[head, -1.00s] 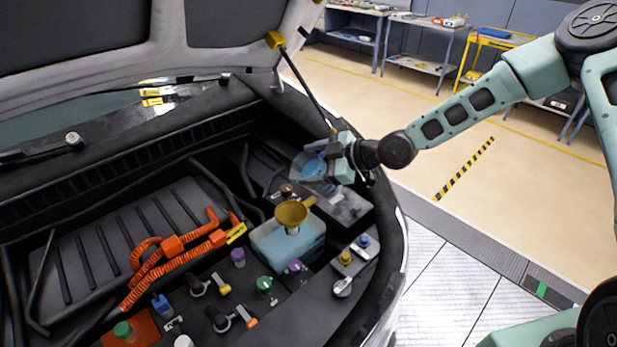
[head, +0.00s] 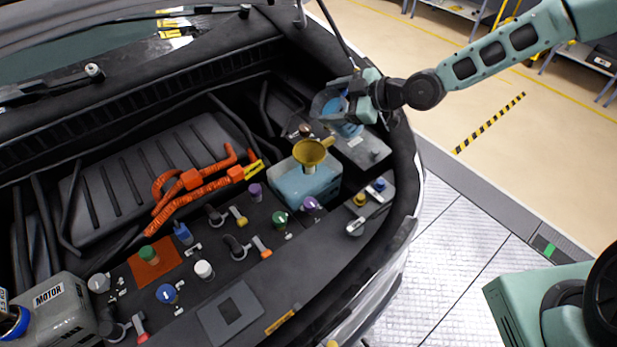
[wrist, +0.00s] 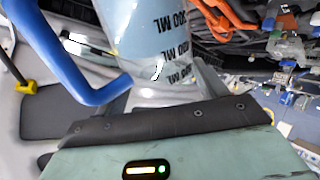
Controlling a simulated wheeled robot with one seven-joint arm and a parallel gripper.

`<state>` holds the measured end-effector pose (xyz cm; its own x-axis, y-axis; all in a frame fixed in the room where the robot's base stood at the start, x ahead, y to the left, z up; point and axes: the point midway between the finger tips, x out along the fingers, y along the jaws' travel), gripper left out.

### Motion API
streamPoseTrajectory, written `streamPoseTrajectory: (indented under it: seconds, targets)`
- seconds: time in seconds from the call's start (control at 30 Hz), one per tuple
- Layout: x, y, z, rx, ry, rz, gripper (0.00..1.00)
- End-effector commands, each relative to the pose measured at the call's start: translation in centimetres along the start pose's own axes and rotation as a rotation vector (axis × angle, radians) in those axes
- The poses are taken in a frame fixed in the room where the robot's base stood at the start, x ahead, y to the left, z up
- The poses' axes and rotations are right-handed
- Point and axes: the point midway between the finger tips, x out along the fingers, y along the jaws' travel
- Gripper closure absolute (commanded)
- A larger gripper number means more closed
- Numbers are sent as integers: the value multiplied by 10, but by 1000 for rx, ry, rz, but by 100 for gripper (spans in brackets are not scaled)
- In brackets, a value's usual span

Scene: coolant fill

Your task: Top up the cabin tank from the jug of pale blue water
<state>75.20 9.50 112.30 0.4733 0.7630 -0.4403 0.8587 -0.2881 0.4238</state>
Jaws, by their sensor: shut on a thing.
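My gripper (head: 359,97) is shut on a clear jug (head: 327,103) of blue water in the head view, at the right side of the engine bay. The jug is held above the bay, behind and right of a yellow funnel (head: 310,153). The funnel stands upright in the top of a pale blue tank (head: 300,187). In the wrist view the jug (wrist: 150,35) shows printed ML marks and a blue handle (wrist: 65,65). The jug's tilt and the water level in it are hard to tell. No stream of water shows.
Orange cables (head: 190,190) lie left of the tank. Several coloured caps and small fittings sit in front of it. A grey MOTOR unit (head: 55,308) is at the lower left. The open floor (head: 470,230) lies right of the car.

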Motion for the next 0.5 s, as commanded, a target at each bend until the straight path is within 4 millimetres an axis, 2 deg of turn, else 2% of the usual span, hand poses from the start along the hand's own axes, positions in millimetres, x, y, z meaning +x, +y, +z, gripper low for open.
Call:
streamPoseTrajectory:
  seconds: [0.5]
  targets:
    - [2,-2,0,-32,-29,1,87]
